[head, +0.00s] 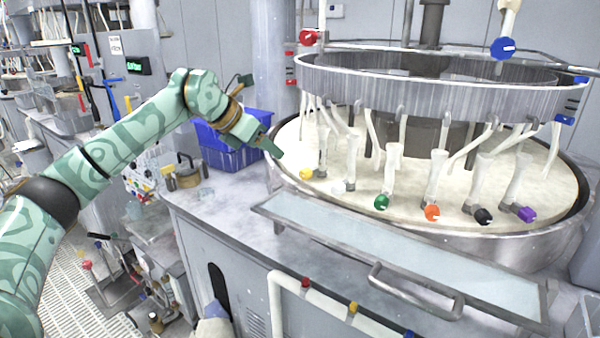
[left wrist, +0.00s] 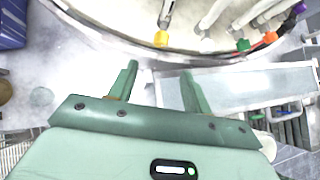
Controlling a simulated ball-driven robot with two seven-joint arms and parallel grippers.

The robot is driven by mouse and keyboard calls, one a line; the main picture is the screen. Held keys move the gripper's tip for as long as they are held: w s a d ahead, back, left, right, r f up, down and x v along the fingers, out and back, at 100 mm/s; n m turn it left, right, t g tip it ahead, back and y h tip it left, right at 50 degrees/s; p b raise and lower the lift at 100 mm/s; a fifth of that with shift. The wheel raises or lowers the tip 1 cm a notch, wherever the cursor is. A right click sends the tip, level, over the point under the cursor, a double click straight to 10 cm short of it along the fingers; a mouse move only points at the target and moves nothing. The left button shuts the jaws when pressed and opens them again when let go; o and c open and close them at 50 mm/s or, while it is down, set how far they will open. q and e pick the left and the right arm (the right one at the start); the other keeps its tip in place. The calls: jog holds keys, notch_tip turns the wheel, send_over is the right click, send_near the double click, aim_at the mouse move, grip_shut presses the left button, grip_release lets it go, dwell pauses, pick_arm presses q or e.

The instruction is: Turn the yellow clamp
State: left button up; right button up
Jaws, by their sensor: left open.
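The yellow clamp (head: 306,173) is a small yellow knob at the foot of a pale tube, on the left front edge of the round cream platen (head: 345,180). It also shows at the top of the left wrist view (left wrist: 161,39), ahead of my fingers. My left gripper (head: 262,118) is open and empty, above and to the left of the clamp and apart from it. In the left wrist view the two green fingers (left wrist: 159,72) point toward the clamp with a gap between them. My right gripper is not in view.
White, green (head: 381,202), orange (head: 432,212), black and purple knobs line the platen's front rim. A metal ring (head: 400,95) stands above it. A blue bin (head: 232,150) sits left of the platen. A framed panel (head: 400,245) with a handle lies in front.

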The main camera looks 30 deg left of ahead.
aim_at(301, 173)
pick_arm(q)
jog(key=b+x, duration=0.2)
jog(key=x, duration=1)
jog(key=shift+w+f, duration=0.3)
jog(key=c, duration=1)
